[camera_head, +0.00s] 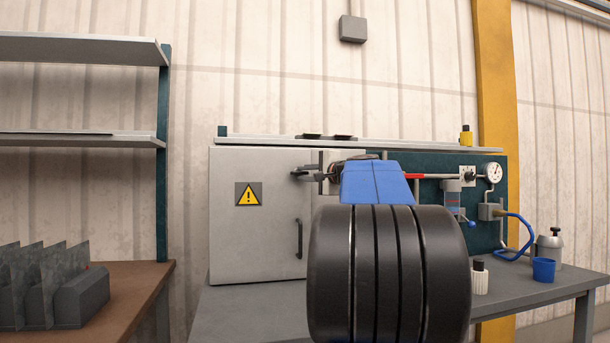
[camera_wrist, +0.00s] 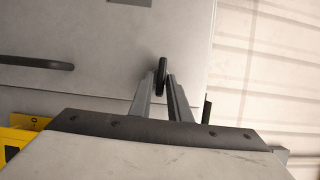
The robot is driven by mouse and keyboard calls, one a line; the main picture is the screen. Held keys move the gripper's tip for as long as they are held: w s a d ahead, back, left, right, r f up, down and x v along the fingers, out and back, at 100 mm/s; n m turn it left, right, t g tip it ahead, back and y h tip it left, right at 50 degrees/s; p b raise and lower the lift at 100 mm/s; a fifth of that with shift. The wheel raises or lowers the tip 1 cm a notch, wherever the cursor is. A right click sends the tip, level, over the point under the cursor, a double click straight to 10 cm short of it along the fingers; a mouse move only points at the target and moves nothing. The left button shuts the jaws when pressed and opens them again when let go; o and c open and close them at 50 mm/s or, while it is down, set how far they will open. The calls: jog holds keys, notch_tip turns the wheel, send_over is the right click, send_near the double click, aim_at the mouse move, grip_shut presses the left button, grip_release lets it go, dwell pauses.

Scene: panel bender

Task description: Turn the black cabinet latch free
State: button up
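The grey cabinet (camera_head: 250,200) stands on the bench with its door closed in the head view. The black latch (camera_wrist: 161,76) shows in the wrist view as a narrow dark bar near the door's edge, standing nearly upright in the picture. My gripper (camera_wrist: 160,79) has its two fingertips close on either side of the latch, and it looks shut on it. In the head view my gripper (camera_head: 304,172) reaches the door's upper right edge. My blue and black wrist hides part of the cabinet, and the latch cannot be made out clearly there.
A black door handle (camera_head: 299,238) sits lower on the door, near a yellow warning sign (camera_head: 248,194). A teal panel (camera_head: 440,180) with a gauge (camera_head: 493,172) and a blue hose (camera_head: 527,240) is on the right. A blue cup (camera_head: 543,270) stands on the bench.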

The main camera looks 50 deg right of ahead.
jog(key=shift+o, duration=0.5)
jog(key=shift+s, duration=0.25)
jog(key=s+a, duration=0.2)
jog(key=s, duration=1.4)
jog(key=shift+s+a, duration=0.35)
